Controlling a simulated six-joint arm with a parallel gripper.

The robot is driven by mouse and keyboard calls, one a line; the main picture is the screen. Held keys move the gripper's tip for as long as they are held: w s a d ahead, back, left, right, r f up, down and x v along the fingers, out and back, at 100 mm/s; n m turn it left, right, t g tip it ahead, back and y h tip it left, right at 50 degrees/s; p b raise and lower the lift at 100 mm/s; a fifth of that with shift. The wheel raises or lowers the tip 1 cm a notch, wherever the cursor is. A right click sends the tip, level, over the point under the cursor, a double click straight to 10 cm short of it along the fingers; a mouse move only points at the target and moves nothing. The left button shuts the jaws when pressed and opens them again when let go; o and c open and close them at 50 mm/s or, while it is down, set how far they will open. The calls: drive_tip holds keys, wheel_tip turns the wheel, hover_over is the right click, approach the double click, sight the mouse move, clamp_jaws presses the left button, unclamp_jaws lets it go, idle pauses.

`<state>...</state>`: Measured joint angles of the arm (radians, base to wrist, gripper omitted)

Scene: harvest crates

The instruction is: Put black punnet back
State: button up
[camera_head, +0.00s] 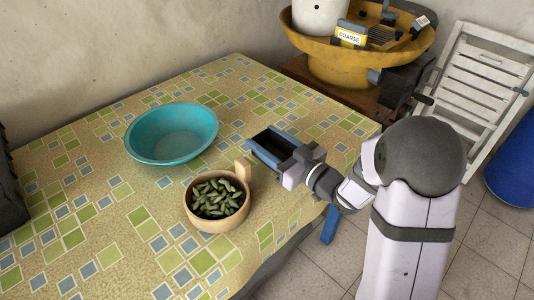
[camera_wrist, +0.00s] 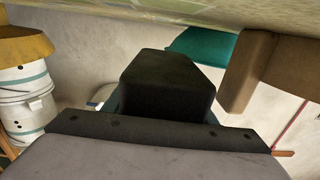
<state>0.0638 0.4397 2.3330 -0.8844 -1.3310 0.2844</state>
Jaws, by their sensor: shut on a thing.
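A black punnet (camera_head: 271,140) is between the blue fingers of my gripper (camera_head: 277,150), over the right part of the patterned table. My gripper is shut on it. In the wrist view a dark block, which appears to be the punnet (camera_wrist: 168,85), fills the middle just past the gripper. Its inside looks dark, and I cannot tell whether it holds anything. I cannot tell whether it touches the table.
A wooden bowl (camera_head: 218,226) of green pods, with an upright handle, stands close to the left of my gripper. A teal bowl (camera_head: 172,148) stands further left on the table (camera_head: 110,210). A yellow basin machine (camera_head: 355,65) is behind. The table's left front is clear.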

drive_tip(key=shift+f+b, duration=0.3)
drive_tip(key=shift+f, duration=1.75)
drive_tip(key=shift+f, duration=0.15)
drive_tip(key=o, duration=1.1)
drive_tip(key=shift+c, duration=0.2)
drive_tip(key=shift+r, duration=0.25)
drive_tip(key=shift+s+d+f, duration=0.1)
drive_tip(key=shift+s+d, duration=0.15)
drive_tip(key=shift+d, duration=0.05)
drive_tip(key=v, duration=1.1)
drive_tip(key=shift+s+d+b, duration=0.1)
drive_tip(key=shift+b, duration=0.3)
